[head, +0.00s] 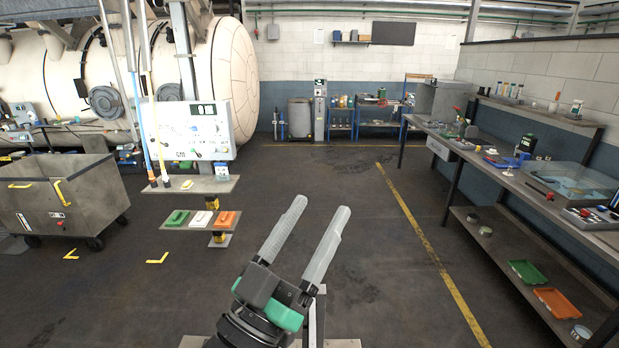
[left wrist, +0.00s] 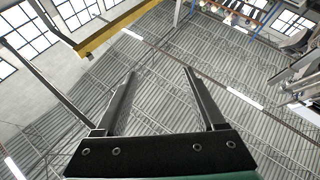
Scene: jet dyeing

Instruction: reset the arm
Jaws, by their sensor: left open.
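My left gripper (head: 319,207) stands raised in the lower middle of the head view, its two long grey fingers apart and pointing up. Nothing is between them. In the left wrist view the same gripper (left wrist: 160,72) shows open and empty against the corrugated ceiling. My right gripper is in neither view.
A grey wheeled cart (head: 75,205) stands at the left. A control panel (head: 192,130) and a shelf with coloured trays (head: 198,227) stand before the large cream vessel (head: 233,70). A long workbench (head: 515,180) runs along the right. The floor between is clear.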

